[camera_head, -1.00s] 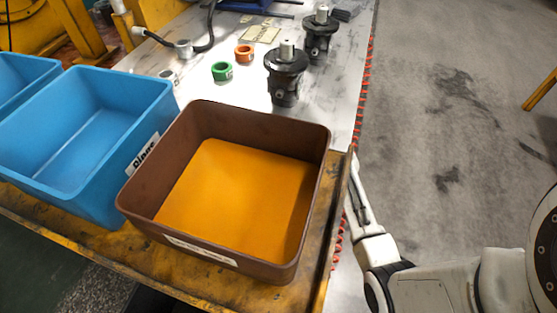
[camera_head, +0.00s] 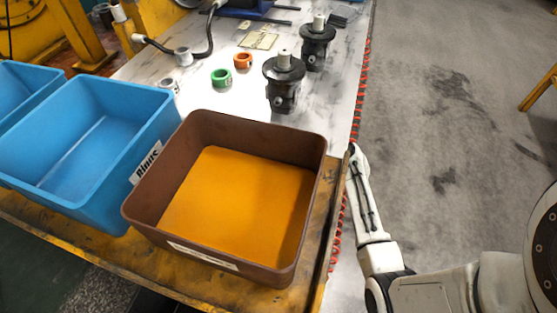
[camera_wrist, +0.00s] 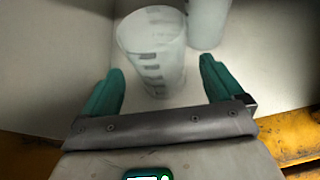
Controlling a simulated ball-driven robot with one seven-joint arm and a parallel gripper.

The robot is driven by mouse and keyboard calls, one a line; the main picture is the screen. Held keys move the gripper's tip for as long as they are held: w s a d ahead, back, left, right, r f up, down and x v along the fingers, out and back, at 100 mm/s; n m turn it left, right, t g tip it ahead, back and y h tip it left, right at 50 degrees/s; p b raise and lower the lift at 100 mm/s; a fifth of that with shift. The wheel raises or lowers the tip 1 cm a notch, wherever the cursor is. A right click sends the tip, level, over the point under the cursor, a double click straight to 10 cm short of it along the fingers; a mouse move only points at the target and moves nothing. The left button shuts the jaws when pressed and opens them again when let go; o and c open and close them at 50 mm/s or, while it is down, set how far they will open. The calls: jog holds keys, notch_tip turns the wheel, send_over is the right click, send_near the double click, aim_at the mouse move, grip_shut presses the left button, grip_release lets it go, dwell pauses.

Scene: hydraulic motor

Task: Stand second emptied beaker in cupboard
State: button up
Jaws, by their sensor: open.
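A translucent beaker (camera_wrist: 152,60) with dark graduation marks stands upright in the wrist view, just ahead of and between the fingertips. A second translucent beaker (camera_wrist: 207,22) stands close behind it to the right, its top cut off by the frame. Both are on a pale surface with pale walls, which looks like the cupboard interior (camera_wrist: 265,60). My gripper (camera_wrist: 162,66) is open, its two green fingers apart on either side of the near beaker. I cannot tell whether a finger touches it. The head view shows neither beaker nor gripper fingers.
A brown bin (camera_head: 150,205) with an orange bottom stands on the bench's near end. Blue bins (camera_head: 75,205) stand left of it. Black motors (camera_head: 284,82), a green ring (camera_head: 221,77) and an orange ring (camera_head: 243,61) are behind. The floor (camera_head: 440,110) at right is open.

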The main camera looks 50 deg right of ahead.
jog(key=p+v, duration=0.2)
jog(key=v, duration=0.4)
jog(key=shift+s+d+r, duration=0.1)
jog(key=shift+s+r, duration=0.15)
jog(key=shift+r, duration=0.1)
jog(key=shift+p+v, duration=0.4)
jog(key=shift+v, duration=0.4)
jog(key=shift+s+f, duration=0.1)
jog(key=shift+f, duration=0.05)
